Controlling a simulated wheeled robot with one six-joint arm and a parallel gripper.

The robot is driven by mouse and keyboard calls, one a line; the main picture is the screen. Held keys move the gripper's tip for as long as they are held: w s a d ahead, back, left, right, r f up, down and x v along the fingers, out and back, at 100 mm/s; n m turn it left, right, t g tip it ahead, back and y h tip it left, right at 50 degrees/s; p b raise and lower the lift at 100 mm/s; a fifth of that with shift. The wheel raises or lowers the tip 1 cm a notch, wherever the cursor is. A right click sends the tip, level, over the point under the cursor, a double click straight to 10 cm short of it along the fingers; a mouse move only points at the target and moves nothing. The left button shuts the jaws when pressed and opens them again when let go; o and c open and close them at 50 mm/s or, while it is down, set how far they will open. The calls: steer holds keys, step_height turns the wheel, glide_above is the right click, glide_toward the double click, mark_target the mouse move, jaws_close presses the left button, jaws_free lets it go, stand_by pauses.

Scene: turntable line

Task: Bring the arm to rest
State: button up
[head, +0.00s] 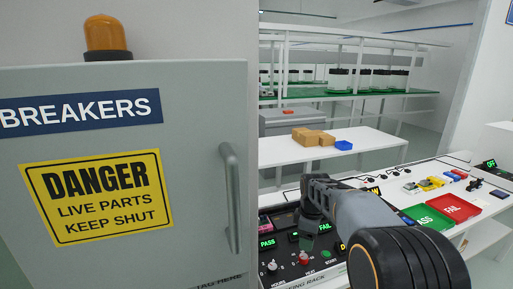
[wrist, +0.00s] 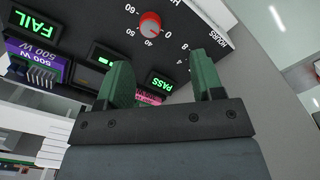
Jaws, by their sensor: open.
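My arm (head: 362,213) reaches forward from the lower right over the black control panel (head: 276,243) in the head view. My gripper (wrist: 167,82) shows in the wrist view with two green fingers apart and nothing between them that I can see held. Behind the fingers is the panel with a red knob (wrist: 150,24), a green PASS display (wrist: 161,84) and a FAIL display (wrist: 34,20). In the head view the gripper end hangs over the panel, partly hidden by the arm. I cannot tell the exact gap to the panel.
A grey breaker cabinet (head: 205,90) with a handle (head: 232,195) and amber lamp (head: 106,33) stands close on the left. A green tray (head: 428,217) and a red FAIL tray (head: 460,208) lie on the right bench. Brown boxes (head: 306,137) and a blue bin (head: 344,145) sit behind.

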steer(key=s+r+m+t+p, duration=0.1)
steer(key=s+r+m+t, duration=0.1)
steer(key=s+m, duration=1.1)
steer(key=s+t, duration=0.1)
steer(key=s, duration=0.7)
steer(key=shift+s+r+t, duration=0.2)
steer(key=shift+t, duration=0.1)
steer(key=shift+a, duration=0.1)
steer(key=shift+c, duration=0.2)
